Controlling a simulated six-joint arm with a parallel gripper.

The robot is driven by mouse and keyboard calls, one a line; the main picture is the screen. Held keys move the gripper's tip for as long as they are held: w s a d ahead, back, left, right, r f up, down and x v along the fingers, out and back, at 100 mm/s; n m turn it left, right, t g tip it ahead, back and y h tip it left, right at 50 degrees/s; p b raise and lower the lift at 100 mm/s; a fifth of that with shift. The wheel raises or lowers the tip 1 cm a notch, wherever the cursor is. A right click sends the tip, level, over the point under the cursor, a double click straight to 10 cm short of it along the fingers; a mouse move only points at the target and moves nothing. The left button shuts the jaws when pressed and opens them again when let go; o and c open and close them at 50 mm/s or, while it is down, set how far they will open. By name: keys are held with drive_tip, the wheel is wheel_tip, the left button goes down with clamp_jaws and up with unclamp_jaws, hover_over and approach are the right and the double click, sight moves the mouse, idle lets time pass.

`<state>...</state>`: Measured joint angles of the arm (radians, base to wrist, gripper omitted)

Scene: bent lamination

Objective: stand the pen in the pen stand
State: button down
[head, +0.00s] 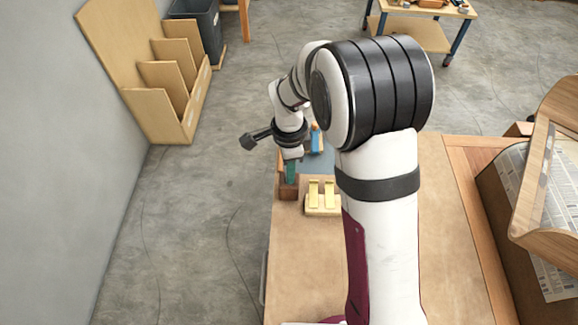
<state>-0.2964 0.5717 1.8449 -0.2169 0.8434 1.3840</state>
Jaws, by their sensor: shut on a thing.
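My gripper (291,163) points down at the left far part of the workbench, small in the head view. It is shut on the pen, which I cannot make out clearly. A narrow teal shape (291,174) shows just under my gripper; I cannot tell whether it is a finger or part of what is held. Directly below it a small dark brown block (288,191), apparently the pen stand, is on the bench near its left edge. Whether the pen's tip is above the block or inside it is hidden.
A pale wooden holder with two upright yellow pieces (322,197) stands right of the brown block. A blue and orange object (316,138) is behind. My arm covers the middle.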

drive_tip(key=shift+f, duration=0.15)
drive_tip(key=shift+c, duration=2.3)
unclamp_jaws()
drive_tip(key=shift+r, duration=3)
